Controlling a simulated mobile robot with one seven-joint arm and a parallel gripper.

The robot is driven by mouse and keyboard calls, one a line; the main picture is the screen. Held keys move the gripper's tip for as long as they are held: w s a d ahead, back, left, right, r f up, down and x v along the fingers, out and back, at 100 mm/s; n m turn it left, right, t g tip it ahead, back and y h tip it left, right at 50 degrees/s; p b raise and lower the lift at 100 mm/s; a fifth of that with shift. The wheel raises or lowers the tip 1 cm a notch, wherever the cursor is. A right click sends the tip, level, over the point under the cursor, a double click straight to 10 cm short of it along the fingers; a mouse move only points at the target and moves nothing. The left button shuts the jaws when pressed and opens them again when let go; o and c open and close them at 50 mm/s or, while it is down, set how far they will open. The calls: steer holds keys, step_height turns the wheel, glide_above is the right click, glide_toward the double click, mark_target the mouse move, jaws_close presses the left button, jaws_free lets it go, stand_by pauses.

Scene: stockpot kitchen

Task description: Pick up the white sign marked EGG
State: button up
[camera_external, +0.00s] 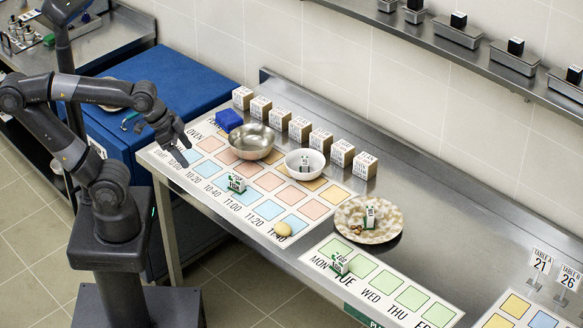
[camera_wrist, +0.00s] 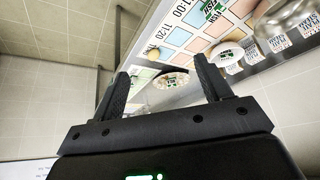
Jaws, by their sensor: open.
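Several small white signs with green marks stand on the counter in the external view, and their lettering is too small to tell which reads EGG. One sign (camera_external: 237,183) stands on the timetable mat, one (camera_external: 305,161) is in a white bowl, one (camera_external: 369,216) is on a speckled plate, and one (camera_external: 340,265) is on the weekday mat. My gripper (camera_external: 184,152) is open and empty above the left end of the counter, apart from all the signs. In the wrist view my gripper (camera_wrist: 163,72) shows two spread fingers with nothing between them.
A yellow egg-shaped thing (camera_external: 283,229) lies on the mat's front edge. A metal bowl (camera_external: 251,142), a white bowl (camera_external: 293,170), a speckled plate (camera_external: 352,234) and a blue block (camera_external: 229,119) stand nearby. Lettered wooden blocks (camera_external: 300,129) line the back. Table signs (camera_external: 541,262) stand at right.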

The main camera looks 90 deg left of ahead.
steer(key=w+f+m+g+y, duration=0.3)
steer(key=w+m+y, duration=0.35)
steer(key=w, duration=0.65)
steer(key=m+t+y, duration=0.5)
steer(key=m+t, duration=0.6)
steer(key=m, duration=1.1)
glide_toward(337, 260)
steer(key=x, duration=0.5)
steer(key=shift+w+d+f, duration=0.1)
steer(key=shift+w+f, duration=0.1)
steer(key=shift+w, duration=0.3)
steer(key=shift+s+a+r+x, duration=0.1)
steer(key=shift+a+x, duration=0.05)
steer(key=shift+x, duration=1.2)
steer(key=shift+s+a+r+x, duration=0.1)
steer(key=shift+x, duration=1.25)
